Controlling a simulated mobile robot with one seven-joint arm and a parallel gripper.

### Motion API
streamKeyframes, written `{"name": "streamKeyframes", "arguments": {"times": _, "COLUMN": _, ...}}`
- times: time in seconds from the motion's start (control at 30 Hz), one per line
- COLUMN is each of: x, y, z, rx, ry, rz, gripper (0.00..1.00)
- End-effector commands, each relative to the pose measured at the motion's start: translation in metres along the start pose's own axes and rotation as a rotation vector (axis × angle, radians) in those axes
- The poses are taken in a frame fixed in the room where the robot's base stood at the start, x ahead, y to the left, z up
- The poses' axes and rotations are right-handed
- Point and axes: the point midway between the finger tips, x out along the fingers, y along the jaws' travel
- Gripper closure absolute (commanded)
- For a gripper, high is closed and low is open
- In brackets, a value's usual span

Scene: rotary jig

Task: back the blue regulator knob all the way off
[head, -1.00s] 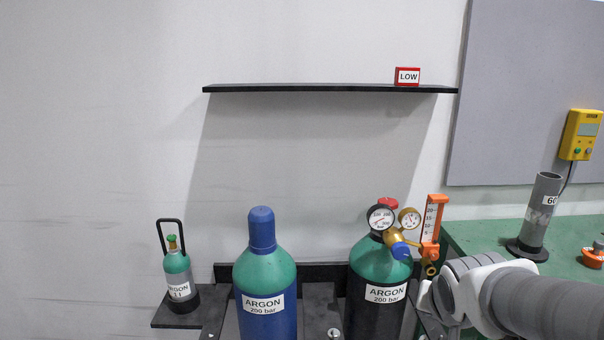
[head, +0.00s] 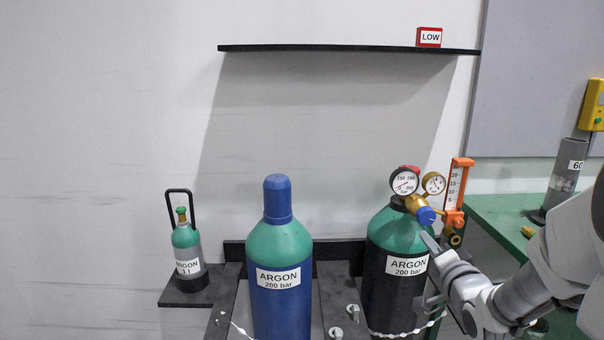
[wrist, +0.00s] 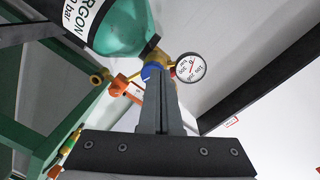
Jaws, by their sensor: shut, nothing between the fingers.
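The blue regulator knob (head: 426,215) sits at the front of the brass regulator (head: 413,201) on the dark argon cylinder (head: 392,290) with the green top. In the wrist view the knob (wrist: 151,71) is partly hidden behind the fingertips. My gripper (head: 424,236) is just below the knob in the head view, its fingers pointing up toward it. In the wrist view my gripper (wrist: 154,72) has its fingers together with nothing between them. I cannot tell whether the tips touch the knob.
Two gauges, one being the white pressure gauge (head: 404,182), and the orange flowmeter (head: 457,185) crowd the knob. A blue-capped cylinder (head: 278,310) and a small bottle (head: 187,247) stand left. A shelf (head: 340,48) is above; a green bench (head: 500,212) is right.

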Motion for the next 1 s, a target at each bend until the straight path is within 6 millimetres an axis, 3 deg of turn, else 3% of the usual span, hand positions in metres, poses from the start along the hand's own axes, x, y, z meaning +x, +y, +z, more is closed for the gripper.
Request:
{"name": "streamKeyframes", "arguments": {"times": 0.27, "x": 0.007, "y": 0.002, "z": -0.004, "rx": 0.064, "ry": 0.024, "rz": -0.068, "gripper": 1.00}}
{"name": "streamKeyframes", "arguments": {"times": 0.7, "x": 0.057, "y": -0.002, "z": -0.005, "rx": 0.063, "ry": 0.023, "rz": -0.067, "gripper": 1.00}}
{"name": "streamKeyframes", "arguments": {"times": 1.0, "x": 0.071, "y": -0.003, "z": -0.005, "rx": 0.062, "ry": 0.024, "rz": -0.065, "gripper": 1.00}}
